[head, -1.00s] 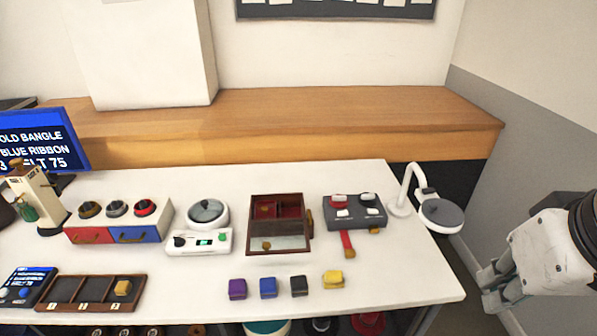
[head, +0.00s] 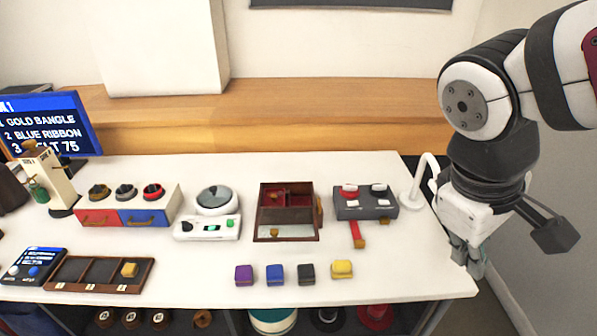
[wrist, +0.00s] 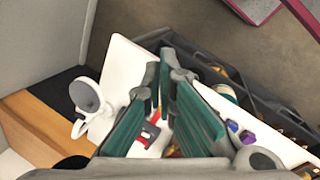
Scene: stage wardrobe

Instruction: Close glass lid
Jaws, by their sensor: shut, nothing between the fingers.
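A round white appliance (head: 213,208) with a grey, glass-like round lid (head: 213,196) stands at the middle of the white table in the head view. The lid lies over its top; I cannot tell whether it sits fully down. A brown box (head: 262,207) with red-lined compartments stands to its right, with a pale glassy panel (head: 284,232) at its front. My gripper (head: 467,262) is shut and empty at the table's right edge, well to the right of both. It also shows in the wrist view (wrist: 166,105), its green-padded fingers hiding part of the table.
A grey switch box (head: 372,212) with a red-handled piece below it, and a white lamp-like stand (head: 410,197), lie between box and gripper. Several small coloured blocks (head: 306,273) line the front. A drawer unit (head: 98,213), tray (head: 142,287) and screen (head: 50,132) stand left.

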